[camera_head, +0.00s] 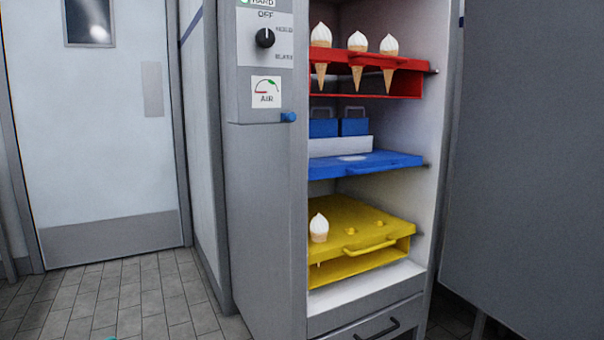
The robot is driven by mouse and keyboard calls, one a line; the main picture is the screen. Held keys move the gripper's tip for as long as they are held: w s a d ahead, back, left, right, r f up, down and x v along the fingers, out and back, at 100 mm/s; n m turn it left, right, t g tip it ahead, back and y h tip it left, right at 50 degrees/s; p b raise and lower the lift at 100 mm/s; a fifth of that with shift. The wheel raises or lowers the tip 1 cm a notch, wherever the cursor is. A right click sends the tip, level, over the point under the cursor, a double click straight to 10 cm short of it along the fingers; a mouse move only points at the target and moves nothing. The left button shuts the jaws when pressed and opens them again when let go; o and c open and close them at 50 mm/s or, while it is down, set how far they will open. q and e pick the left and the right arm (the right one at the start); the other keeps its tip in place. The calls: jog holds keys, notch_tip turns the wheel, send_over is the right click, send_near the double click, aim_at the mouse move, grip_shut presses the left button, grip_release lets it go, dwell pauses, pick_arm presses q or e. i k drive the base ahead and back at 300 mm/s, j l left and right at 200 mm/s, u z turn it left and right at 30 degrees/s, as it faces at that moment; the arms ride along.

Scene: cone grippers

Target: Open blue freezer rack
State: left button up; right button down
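The blue rack (375,163) is a flat shelf in the middle of the open freezer cabinet. It has a handle on its front edge and sits between the red rack above and the yellow rack below. Blue boxes with handles (354,127) and a white block (340,145) stand at the back of this level. I cannot tell how far the blue rack is pulled out.
The red rack (378,85) holds three cones. The yellow rack (349,225) holds one cone (319,228) and has empty holes. A grey panel with a black knob (265,38) stands left of the opening. The freezer door (530,150) is at the right. Tiled floor (120,300) lies left.

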aim_at(337, 157)
jog(key=i+l, duration=0.2)
jog(key=i, duration=0.2)
jog(key=i+l+z, duration=0.15)
jog(key=i, duration=0.3)
jog(key=i+l, duration=0.25)
jog(key=i, duration=0.15)
